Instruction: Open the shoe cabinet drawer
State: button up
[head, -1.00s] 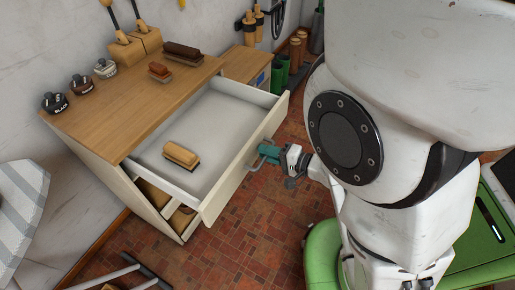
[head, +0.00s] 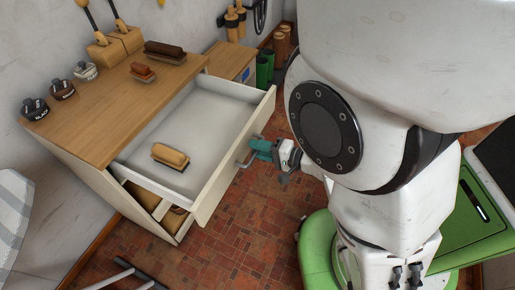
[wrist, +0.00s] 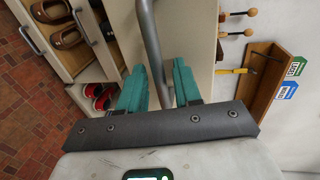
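The shoe cabinet (head: 95,115) has a wooden top. Its upper drawer (head: 230,165) is pulled far out, showing a pale interior. A wooden brush (head: 171,157) lies inside it. The drawer's metal bar handle (head: 242,158) is on the front panel; the wrist view shows the bar (wrist: 148,35) close up. My gripper (head: 257,150) is at the handle's outer side. In the wrist view its teal fingers (wrist: 158,66) are apart, one on each side of the bar, with slim gaps beside it. Contact with the bar cannot be made out.
Polish jars (head: 62,90) and brushes (head: 165,51) stand on the cabinet top. Lower compartments with shoes (wrist: 66,38) show in the wrist view. Brick-patterned floor (head: 225,250) lies open in front. A wall rack (wrist: 275,75) is at the right in the wrist view.

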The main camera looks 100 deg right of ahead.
jog(key=v, duration=1)
jog(key=shift+a, duration=0.15)
